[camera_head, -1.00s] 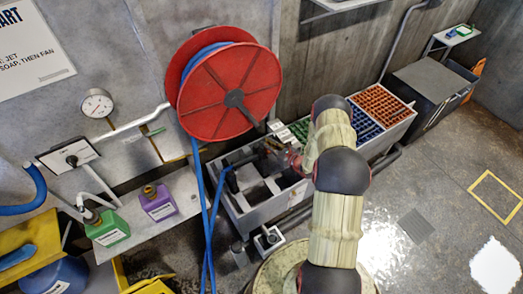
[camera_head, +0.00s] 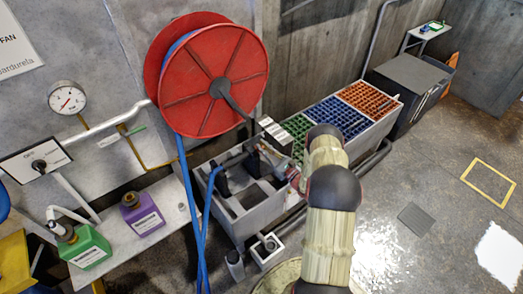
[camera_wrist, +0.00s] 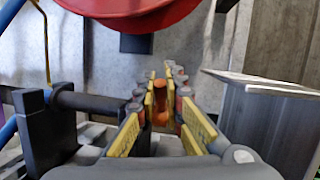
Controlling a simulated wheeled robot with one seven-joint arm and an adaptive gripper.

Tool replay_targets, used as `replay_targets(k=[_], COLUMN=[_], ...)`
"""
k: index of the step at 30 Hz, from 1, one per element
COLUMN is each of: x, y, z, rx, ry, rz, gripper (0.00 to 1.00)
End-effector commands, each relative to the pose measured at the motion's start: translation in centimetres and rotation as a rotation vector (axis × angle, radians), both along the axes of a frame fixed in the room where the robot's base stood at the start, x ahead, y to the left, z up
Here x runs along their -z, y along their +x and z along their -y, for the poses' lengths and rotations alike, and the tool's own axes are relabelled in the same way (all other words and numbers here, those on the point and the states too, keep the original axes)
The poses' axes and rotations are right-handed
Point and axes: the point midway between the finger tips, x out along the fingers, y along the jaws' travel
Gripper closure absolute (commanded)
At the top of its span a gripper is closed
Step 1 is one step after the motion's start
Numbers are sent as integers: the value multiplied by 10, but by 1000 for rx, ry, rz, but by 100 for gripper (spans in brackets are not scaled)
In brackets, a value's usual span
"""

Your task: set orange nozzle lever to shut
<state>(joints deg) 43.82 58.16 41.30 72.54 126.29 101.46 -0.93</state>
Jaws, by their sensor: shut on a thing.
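The orange nozzle lever (camera_wrist: 161,103) stands upright between the yellow-padded fingers of my gripper (camera_wrist: 168,110) in the wrist view. My gripper is shut on it. A dark spray lance (camera_wrist: 95,103) runs from a black cradle at the left toward the fingers. The nozzle end beside the lever is mostly hidden by the fingers. In the head view the lance lies over the grey trough (camera_head: 242,232), with a blue hose at its left end. There my arm hides most of my gripper, and I cannot make out the lever or its setting.
A red hose reel (camera_head: 213,82) hangs above the trough. Green, blue and orange grids (camera_head: 338,118) fill the bin behind. A green jug (camera_head: 86,248) and purple jug (camera_head: 142,214) stand on a shelf at left. A grey post (camera_wrist: 260,125) stands close right of my gripper.

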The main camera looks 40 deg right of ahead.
Motion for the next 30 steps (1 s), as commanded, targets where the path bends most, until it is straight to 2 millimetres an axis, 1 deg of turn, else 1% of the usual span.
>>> replay_targets(k=[1, 16, 17, 18, 27, 30], x=[5, 4, 4, 4, 2, 2], y=[-1, -3, -3, -3, -2, -2], z=[-1, -1, -1, -1, -1, -1], rx=[0, 0, 0, 0, 0, 0], ry=[3, 4, 4, 4, 2, 2], rz=[5, 22, 22, 22, 24, 24], gripper=[100, 100, 90, 87, 71, 71])
